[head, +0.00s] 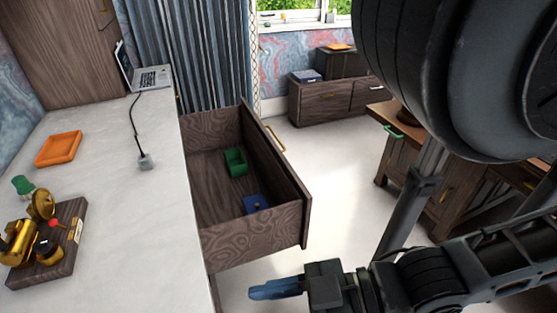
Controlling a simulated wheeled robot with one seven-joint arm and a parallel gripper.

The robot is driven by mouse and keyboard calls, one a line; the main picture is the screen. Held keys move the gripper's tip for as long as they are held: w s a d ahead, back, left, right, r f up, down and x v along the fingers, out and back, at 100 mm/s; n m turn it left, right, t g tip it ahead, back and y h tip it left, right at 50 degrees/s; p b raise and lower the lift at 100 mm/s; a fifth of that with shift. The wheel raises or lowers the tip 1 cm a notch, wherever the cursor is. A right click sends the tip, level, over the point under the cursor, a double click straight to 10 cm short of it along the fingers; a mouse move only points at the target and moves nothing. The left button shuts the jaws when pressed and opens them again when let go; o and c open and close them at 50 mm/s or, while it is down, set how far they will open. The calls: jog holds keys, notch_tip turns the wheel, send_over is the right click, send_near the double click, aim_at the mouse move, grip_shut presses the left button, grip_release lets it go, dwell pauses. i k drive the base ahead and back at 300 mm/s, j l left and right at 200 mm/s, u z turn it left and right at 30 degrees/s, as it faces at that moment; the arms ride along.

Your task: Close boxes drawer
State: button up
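The drawer (255,225) is dark wood and stands pulled out from under the white desk top. Its front panel (290,180) faces right and carries a brass handle (275,138). Inside lie a green open box (236,163) and a small blue box (256,203). My gripper (272,290) is at the bottom of the head view, below and in front of the drawer's near side, apart from the front panel in the picture. Its bluish fingers point left and appear as one shape, so I cannot tell whether they are open. I see nothing held.
The white desk top (110,190) holds an orange tray (59,149), a laptop (142,75), a grey cable block (146,162) and a brass device on a wooden base (47,250). Light floor (335,165) is free right of the drawer. A wooden cabinet (415,165) stands at right.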

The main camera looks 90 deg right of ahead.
aim_at(230, 238)
jog(key=l+z, duration=0.1)
jog(key=z, duration=1.8)
jog(key=i+l+z, duration=0.1)
jog(key=l, duration=0.25)
jog(key=i+l+z, duration=0.1)
jog(key=l, duration=0.25)
jog(key=i+l+z, duration=0.1)
jog(key=l, duration=0.25)
jog(key=i+l+z, duration=0.1)
jog(key=i+l, duration=0.2)
